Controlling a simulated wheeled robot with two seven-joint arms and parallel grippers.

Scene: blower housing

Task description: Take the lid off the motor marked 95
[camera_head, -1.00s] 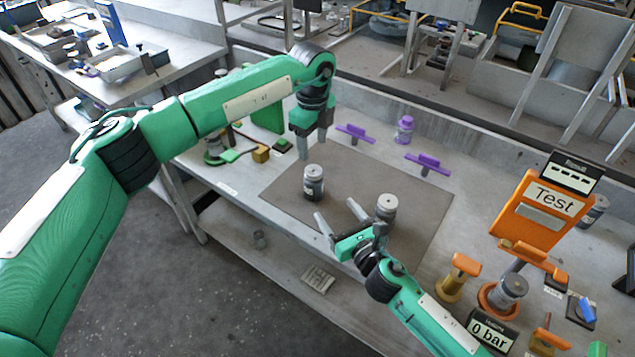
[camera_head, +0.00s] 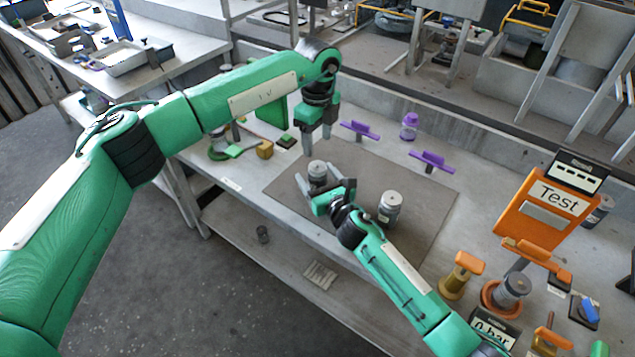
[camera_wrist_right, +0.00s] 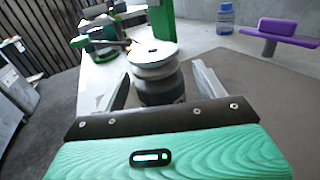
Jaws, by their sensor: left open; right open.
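Two grey cylindrical motors with round lids stand upright on the brown mat (camera_head: 425,205). The far-left motor (camera_head: 317,170) is partly hidden by my right gripper (camera_head: 317,183); the other motor (camera_head: 389,212) stands to the right, beside my right forearm. In the right wrist view, the far-left motor's lid (camera_wrist_right: 154,53) shows on top of its darker body (camera_wrist_right: 160,90). My right gripper's open fingers point at this motor, one on either side; contact cannot be told. No number is readable on either motor. My left gripper (camera_head: 317,133) is open, pointing down, above the mat's back-left edge.
Purple-handled fixtures (camera_head: 432,160) and a purple-capped bottle (camera_head: 409,127) stand behind the mat. An orange Test panel (camera_head: 540,212), a gauge reading 0 bar and orange-handled devices fill the right side. The mat's right part is free.

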